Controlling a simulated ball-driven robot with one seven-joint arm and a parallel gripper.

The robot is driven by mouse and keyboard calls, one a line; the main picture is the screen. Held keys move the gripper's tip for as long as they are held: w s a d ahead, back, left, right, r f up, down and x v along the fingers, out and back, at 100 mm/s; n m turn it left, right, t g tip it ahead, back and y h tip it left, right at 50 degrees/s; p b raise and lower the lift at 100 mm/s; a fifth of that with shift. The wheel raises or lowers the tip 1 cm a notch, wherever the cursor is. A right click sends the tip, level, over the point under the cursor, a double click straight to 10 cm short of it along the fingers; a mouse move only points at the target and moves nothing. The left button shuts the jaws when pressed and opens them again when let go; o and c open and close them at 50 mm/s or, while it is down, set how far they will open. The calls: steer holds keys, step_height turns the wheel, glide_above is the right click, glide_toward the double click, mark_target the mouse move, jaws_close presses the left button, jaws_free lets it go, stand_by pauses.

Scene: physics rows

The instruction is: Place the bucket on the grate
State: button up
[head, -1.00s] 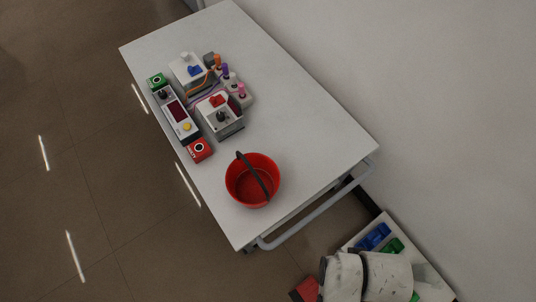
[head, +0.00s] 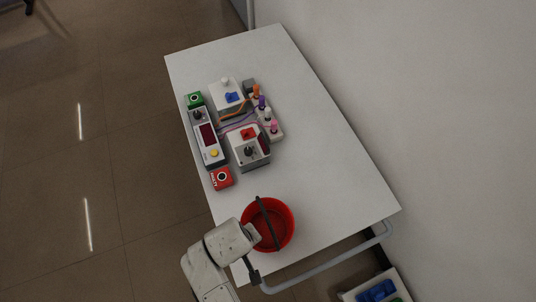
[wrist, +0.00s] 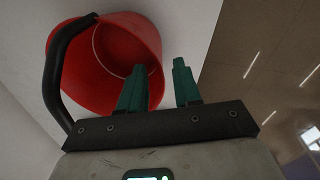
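The red bucket (head: 283,222) stands on the near end of the white table, its dark handle (head: 266,222) lying across its top. My arm reaches in from the lower left, and its end is at the bucket's left side. In the wrist view the bucket (wrist: 140,35) fills the upper left, with the handle (wrist: 52,70) curving down its left side. My gripper (wrist: 158,84) has its two green fingers apart with nothing held between them. The left finger overlaps the bucket's wall in the picture; the right one is outside it. Contact cannot be told. I see no grate.
The white table (head: 330,150) holds a cluster of control boxes, cables and a red button box (head: 221,178) beyond the bucket. A rail (head: 325,272) runs along its near end. A tray (head: 395,279) with blue and green items is at lower right. The table's right side is clear.

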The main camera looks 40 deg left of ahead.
steer(key=shift+w+a+f, duration=0.1)
steer(key=shift+w+f, duration=0.05)
steer(key=shift+f, duration=0.9)
steer(key=shift+w+a+f, duration=0.1)
steer(key=shift+w+f, duration=0.1)
steer(key=shift+f, duration=0.8)
steer(key=shift+w+f, duration=0.15)
steer(key=shift+f, duration=0.9)
jaws_close()
